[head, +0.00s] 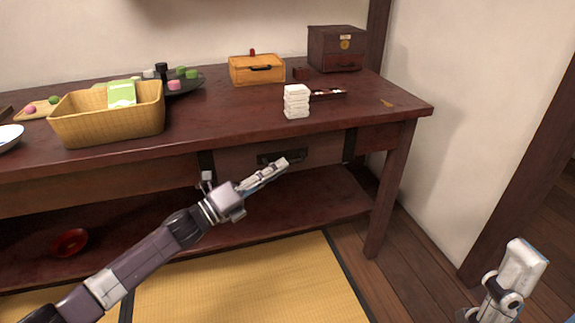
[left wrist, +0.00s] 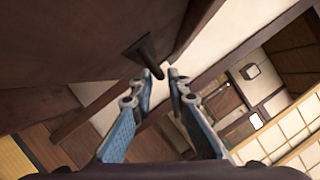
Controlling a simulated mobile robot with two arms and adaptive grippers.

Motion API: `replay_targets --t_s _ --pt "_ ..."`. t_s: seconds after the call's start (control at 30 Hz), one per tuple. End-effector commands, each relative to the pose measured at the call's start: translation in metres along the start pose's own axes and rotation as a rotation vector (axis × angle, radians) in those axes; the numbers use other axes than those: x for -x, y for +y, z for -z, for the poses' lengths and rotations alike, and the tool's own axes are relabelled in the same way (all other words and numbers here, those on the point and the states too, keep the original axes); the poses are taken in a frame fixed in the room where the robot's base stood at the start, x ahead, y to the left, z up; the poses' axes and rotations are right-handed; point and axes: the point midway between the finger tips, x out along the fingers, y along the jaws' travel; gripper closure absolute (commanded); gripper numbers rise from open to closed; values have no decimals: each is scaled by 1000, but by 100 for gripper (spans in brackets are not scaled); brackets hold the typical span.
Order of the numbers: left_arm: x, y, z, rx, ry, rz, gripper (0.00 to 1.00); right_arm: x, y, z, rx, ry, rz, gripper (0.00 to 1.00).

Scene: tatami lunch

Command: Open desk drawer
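The dark wooden desk (head: 385,117) has a drawer (head: 325,152) in its front, between two black metal strips. The drawer front looks flush with the desk, so it appears closed. Its dark handle (head: 268,157) is partly hidden behind my left gripper (head: 282,166), whose fingers point at it from the front. In the left wrist view, the handle (left wrist: 140,50) reaches down to the fingertips of the left gripper (left wrist: 164,74). The fingers are apart; whether they touch the handle I cannot tell. My right gripper (head: 525,262) is at the lower right, away from the desk.
On the desk stand a woven basket (head: 110,125), a light wooden box (head: 256,68), a dark box (head: 337,49) and a white stack (head: 297,101). A red bowl (head: 69,242) sits on the lower shelf. Tatami (head: 250,285) lies in front; the right desk leg (head: 388,195) stands beside the drawer.

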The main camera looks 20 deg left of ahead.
Motion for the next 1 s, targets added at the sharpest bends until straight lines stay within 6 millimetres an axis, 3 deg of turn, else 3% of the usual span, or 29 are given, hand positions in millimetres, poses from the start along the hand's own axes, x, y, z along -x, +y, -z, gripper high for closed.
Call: replay_targets --t_s 0.3,0.63,0.8,1.0 --pt "-30 0 0 2 0 1 85 7 0 -2 0 -1 0 32" --pt "-32 -1 0 2 0 1 85 7 0 -2 0 -1 0 32" --pt "-32 0 0 2 0 1 100 7 0 -2 0 -1 0 32" --pt "-32 0 0 2 0 0 100 7 0 -2 0 -1 0 32"
